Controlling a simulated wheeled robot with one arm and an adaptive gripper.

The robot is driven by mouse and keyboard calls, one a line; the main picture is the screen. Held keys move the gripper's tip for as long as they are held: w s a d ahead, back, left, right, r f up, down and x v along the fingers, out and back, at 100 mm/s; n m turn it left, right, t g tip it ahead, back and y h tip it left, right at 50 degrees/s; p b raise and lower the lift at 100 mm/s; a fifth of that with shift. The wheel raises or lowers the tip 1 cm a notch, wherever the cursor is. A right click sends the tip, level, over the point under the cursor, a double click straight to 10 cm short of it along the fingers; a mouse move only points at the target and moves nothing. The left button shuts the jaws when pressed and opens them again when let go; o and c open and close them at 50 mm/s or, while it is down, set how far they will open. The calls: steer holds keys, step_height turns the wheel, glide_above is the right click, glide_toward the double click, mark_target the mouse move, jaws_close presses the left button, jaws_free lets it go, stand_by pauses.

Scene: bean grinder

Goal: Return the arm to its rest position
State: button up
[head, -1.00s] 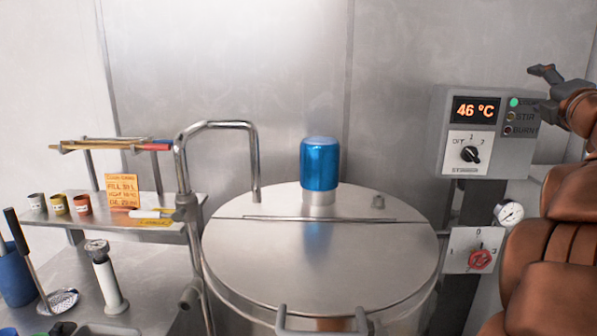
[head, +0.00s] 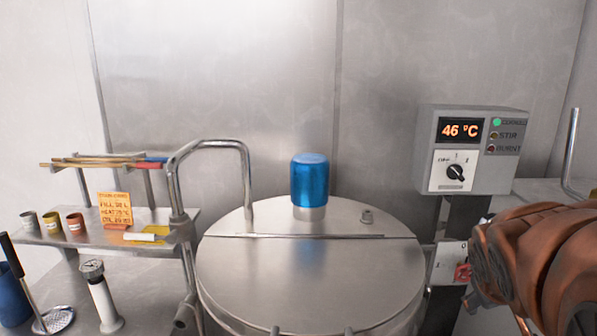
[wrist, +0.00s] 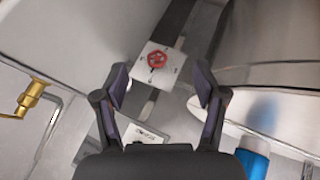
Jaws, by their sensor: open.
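My gripper (wrist: 162,78) is open and empty in the wrist view, its two dark fingers spread apart. Between and beyond the fingers is a white plate with a red knob (wrist: 157,59); I cannot tell the distance, but no contact shows. In the head view my brown arm fills the lower right, in front of part of the knob plate (head: 448,263). My fingers cannot be made out clearly there.
A closed steel vat (head: 310,265) with a blue cap (head: 309,180) stands in the middle. A control box (head: 467,148) reading 46 °C with a green light is at right. A shelf (head: 200,216) with small cups and a bent pipe (head: 246,170) stand left.

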steer(key=s+a+f+g+y+p, duration=0.1)
steer(key=s+a+f+g+y, duration=0.1)
steer(key=s+a+f, duration=0.3)
steer(key=s+a+f+g+y, duration=0.3)
steer(key=s+a+f+g, duration=0.2)
steer(key=s+a, duration=0.9)
steer(key=shift+s+y+p, duration=0.3)
steer(key=shift+s+p, duration=0.1)
